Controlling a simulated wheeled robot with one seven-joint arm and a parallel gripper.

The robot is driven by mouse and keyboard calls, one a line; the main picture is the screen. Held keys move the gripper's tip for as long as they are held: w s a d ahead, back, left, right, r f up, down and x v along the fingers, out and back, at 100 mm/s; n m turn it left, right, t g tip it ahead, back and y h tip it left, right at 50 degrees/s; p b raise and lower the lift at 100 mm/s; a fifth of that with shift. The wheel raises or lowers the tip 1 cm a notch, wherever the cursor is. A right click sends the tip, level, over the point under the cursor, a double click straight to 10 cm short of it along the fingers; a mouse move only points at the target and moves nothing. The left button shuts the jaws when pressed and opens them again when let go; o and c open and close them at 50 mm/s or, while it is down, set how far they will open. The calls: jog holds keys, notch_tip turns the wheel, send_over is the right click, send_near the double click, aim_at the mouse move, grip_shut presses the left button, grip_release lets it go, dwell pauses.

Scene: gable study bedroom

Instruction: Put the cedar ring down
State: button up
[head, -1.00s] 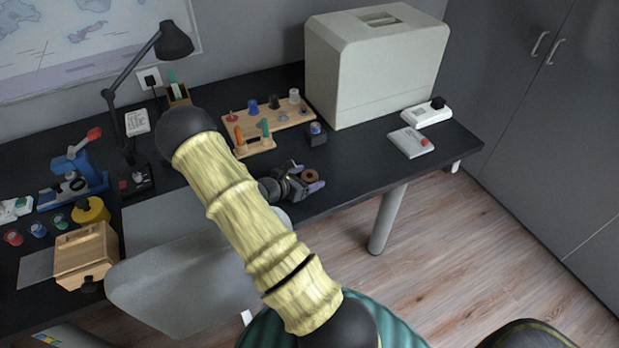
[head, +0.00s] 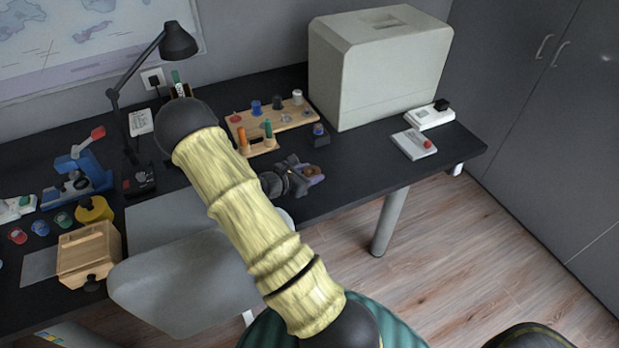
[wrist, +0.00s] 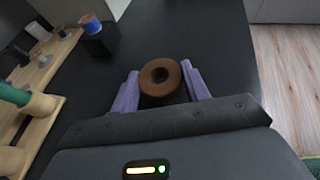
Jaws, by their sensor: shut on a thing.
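The cedar ring (wrist: 161,79) is a small brown ring with a dark centre hole, seen from above in the wrist view. My gripper (wrist: 160,88) has purple fingers, one on each side of the ring, and is shut on it. In the head view the ring (head: 309,169) shows between the fingertips of my gripper (head: 313,171), over the desk's front part. I cannot tell whether the ring touches the desk top.
The black desk (head: 370,163) is clear to the right of my gripper. A wooden peg board (head: 284,121) and a small dark block with a blue top (head: 320,135) stand behind it. A large pale box (head: 380,70) stands further back. The desk's front edge is close.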

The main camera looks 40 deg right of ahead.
aim_at(309, 173)
notch_tip(309, 173, up, 8)
jog(key=shift+f, duration=0.2)
jog(key=shift+p, duration=0.3)
